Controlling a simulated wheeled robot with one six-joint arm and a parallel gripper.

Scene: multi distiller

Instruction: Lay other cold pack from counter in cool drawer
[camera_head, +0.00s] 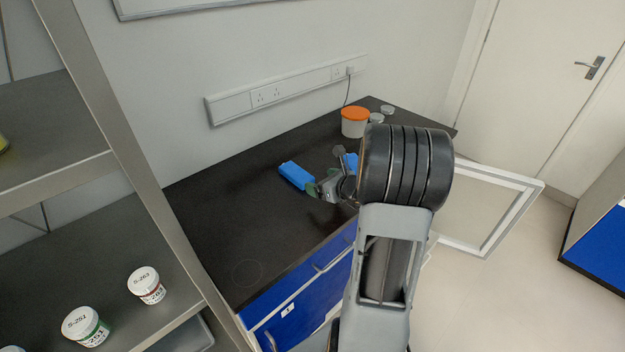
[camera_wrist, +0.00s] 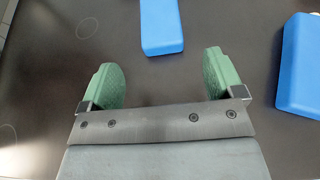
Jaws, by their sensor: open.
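A blue cold pack (camera_head: 297,176) lies on the dark counter. In the wrist view this cold pack (camera_wrist: 162,27) lies ahead of my open gripper (camera_wrist: 158,85), roughly centred beyond the gap between the green fingertips. A second blue block, probably another cold pack (camera_wrist: 302,66), lies to the right in the wrist view. In the head view only a bit of it (camera_head: 351,161) shows behind my gripper (camera_head: 320,189). Nothing is between the fingers. The cool drawer cannot be picked out for sure; blue drawer fronts (camera_head: 283,318) show under the counter.
An orange-lidded tub (camera_head: 354,122) and small clear dishes (camera_head: 387,110) stand at the counter's back right. A white-framed open door or panel (camera_head: 487,210) juts out at the right. A shelf with labelled jars (camera_head: 146,284) stands at the left. The counter's left part is clear.

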